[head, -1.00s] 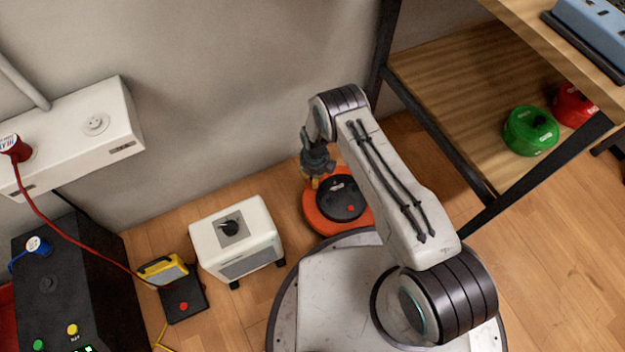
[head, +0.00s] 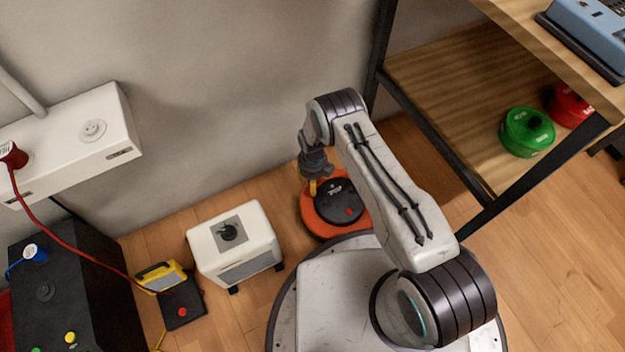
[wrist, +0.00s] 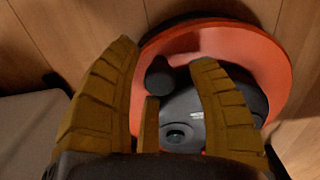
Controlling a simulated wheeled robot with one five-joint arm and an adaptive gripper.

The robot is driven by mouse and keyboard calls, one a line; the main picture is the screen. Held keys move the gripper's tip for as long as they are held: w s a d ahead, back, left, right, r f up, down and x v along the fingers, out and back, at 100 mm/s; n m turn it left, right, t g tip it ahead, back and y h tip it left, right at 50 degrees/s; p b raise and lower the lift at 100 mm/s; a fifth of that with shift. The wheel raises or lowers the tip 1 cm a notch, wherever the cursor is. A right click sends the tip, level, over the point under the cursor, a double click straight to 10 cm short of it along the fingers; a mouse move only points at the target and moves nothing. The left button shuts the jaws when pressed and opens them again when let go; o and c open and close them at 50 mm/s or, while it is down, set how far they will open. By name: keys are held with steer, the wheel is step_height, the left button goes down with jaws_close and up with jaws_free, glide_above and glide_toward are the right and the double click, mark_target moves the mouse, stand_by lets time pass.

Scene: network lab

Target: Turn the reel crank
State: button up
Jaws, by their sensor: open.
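The reel is an orange disc (head: 322,226) with a black hub (head: 338,205) on the floor near the wall. In the wrist view its orange rim (wrist: 252,45) and dark hub (wrist: 190,112) fill much of the picture. A dark rounded knob (wrist: 160,76), apparently the crank handle, stands up from the hub. My gripper (wrist: 163,58) is open, its yellow fingers on either side of the knob in the picture; I cannot tell whether they touch it. In the head view my gripper (head: 313,184) points down over the reel's left part and hides some of it.
A white box with a dial (head: 232,246) stands left of the reel. The wooden shelf (head: 430,85) and its black frame are to the right, holding a green reel (head: 522,140) and a red one (head: 568,103). The wall is close behind.

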steer(key=shift+r, duration=0.15)
step_height(320, 180, up, 12)
stand_by(0.7)
